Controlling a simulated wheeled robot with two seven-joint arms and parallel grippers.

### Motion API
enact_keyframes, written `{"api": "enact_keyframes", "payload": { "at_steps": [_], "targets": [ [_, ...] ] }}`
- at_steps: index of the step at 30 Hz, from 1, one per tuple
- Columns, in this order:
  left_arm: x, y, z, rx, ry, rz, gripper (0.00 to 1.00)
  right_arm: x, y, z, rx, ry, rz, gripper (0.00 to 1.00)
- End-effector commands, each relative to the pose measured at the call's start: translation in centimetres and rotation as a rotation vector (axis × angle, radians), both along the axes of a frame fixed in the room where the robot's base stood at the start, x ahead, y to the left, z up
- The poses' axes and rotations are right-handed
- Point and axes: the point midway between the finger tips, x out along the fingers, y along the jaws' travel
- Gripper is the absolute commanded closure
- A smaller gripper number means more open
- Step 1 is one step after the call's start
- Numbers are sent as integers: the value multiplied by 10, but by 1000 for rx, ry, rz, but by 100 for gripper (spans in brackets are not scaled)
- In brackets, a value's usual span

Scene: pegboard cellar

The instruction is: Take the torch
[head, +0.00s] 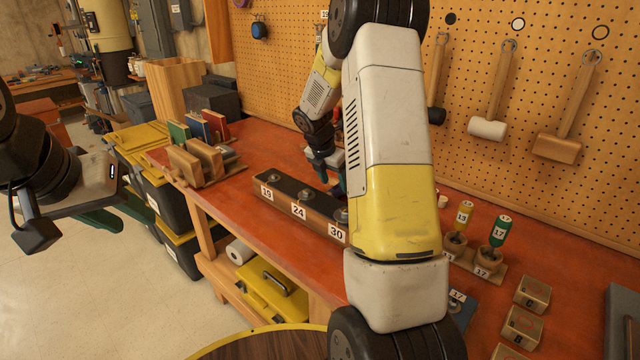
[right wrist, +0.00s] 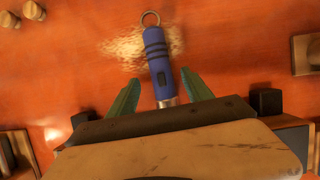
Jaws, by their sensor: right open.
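The torch (right wrist: 158,62) shows in the right wrist view as a blue body with dark bands, a metal ring at its far end and a silvery near end. It is over the red bench top, and its near end is partly hidden by my gripper. My right gripper (right wrist: 160,90) is open, with one green finger on each side of the torch's near part and gaps between. In the head view my right gripper (head: 326,172) is low over the bench behind the numbered block; I cannot make out the torch there. My left gripper (head: 95,218) hangs off the bench's left side, with its jaw opening unclear.
A dark block (head: 281,194) labelled 19, 24 and 30 stands along the bench's front edge. A wooden rack with books (head: 203,160) is at the left. Screwdrivers in a stand (head: 478,258) and small wooden boxes (head: 523,326) are at the right. A pegboard (head: 285,60) rises behind.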

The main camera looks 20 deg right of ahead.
Motion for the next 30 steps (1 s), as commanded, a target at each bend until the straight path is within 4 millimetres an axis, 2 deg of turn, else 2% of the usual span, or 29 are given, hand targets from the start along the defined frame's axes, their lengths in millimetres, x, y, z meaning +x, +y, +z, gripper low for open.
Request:
{"api": "enact_keyframes", "payload": {
  "at_steps": [3, 6, 14, 17, 23, 24, 30],
  "targets": [
    [0, 0, 0, 0, 0, 0, 64, 3, -7, -18, 0, 2, 0, 41],
    [0, 0, 0, 0, 0, 0, 64, 5, -11, -26, -1, 1, -2, 41],
    [0, 0, 0, 0, 0, 0, 64, 6, -12, -29, 1, -1, -1, 41],
    [0, 0, 0, 0, 0, 0, 64, 6, -12, -29, 1, -1, -1, 57],
    [0, 0, 0, 0, 0, 0, 64, 6, -12, -29, 1, -1, -1, 96],
    [0, 0, 0, 0, 0, 0, 64, 6, -12, -29, 1, -1, -1, 100],
    [0, 0, 0, 0, 0, 0, 64, 6, -11, -28, 1, -1, -1, 100]
  ]
}}
